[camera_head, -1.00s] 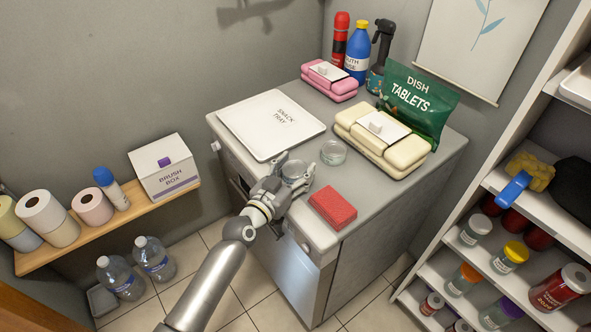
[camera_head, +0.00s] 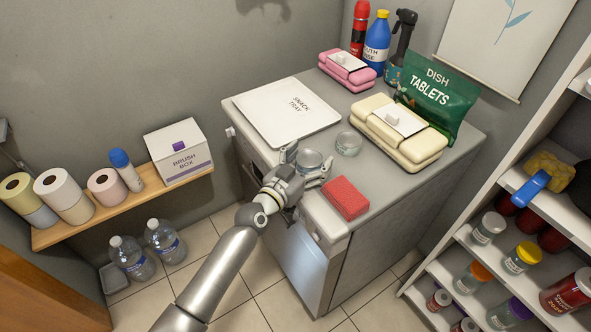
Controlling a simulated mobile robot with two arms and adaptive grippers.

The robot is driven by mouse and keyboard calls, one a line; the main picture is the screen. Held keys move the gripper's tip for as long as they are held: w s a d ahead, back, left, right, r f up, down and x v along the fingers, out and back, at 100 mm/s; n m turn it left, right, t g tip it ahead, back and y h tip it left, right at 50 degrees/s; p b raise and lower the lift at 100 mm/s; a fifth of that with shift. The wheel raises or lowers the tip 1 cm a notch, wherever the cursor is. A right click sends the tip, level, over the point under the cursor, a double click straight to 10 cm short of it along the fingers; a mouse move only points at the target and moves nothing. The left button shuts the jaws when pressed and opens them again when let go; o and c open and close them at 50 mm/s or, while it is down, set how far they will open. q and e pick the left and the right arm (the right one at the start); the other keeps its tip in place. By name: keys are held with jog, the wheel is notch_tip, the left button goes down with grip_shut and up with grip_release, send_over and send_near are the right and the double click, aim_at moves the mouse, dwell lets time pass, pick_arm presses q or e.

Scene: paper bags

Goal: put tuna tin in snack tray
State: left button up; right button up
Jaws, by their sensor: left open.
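Two small round tins stand on the grey counter: one tin (camera_head: 308,159) right in front of my left gripper, the other tin (camera_head: 349,143) just to its right and farther back. Their labels are too small to read, so I cannot tell which is the tuna tin. The white, flat snack tray (camera_head: 288,112) lies behind them on the counter, empty, with its name printed on it. My left gripper (camera_head: 307,164) is open, its fingers spread on either side of the nearer tin. Whether they touch it I cannot tell. My right gripper is not in view.
A red sponge (camera_head: 345,198) lies close right of my gripper. Cream packs (camera_head: 397,135), a green dish tablets bag (camera_head: 436,97), a pink pack (camera_head: 346,69) and bottles (camera_head: 376,45) fill the counter's back and right. A shelf (camera_head: 480,255) stands at right.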

pick_arm(q)
jog(key=r+v, duration=0.1)
jog(key=v, duration=1.1)
jog(key=shift+a+b, duration=0.15)
jog(key=shift+b, duration=0.25)
jog(key=shift+w+f, duration=0.1)
jog(key=s+a+f+n+g+y, duration=0.15)
jog(key=s+a+f, duration=0.25)
jog(key=f, duration=0.8)
jog(key=s+a+f+n+g+y, duration=0.1)
jog(key=s+a+f+g+y, duration=0.3)
jog(key=f, duration=0.9)
jog(key=s+a+f+n+g+y, duration=0.1)
jog(key=s+a+f, duration=0.3)
jog(key=f, duration=0.8)
jog(key=s+a+f+g, duration=0.2)
jog(key=s+f, duration=0.3)
jog(key=s, duration=0.5)
jog(key=s+a+f+g+y, duration=0.1)
jog(key=s+f+g, duration=0.2)
jog(key=s+f, duration=0.3)
jog(key=s+a+f+g+y, duration=0.1)
jog(key=s+f, duration=0.5)
jog(key=s, duration=1)
jog(key=shift+a+g, duration=0.75)
jog(key=shift+a, duration=0.1)
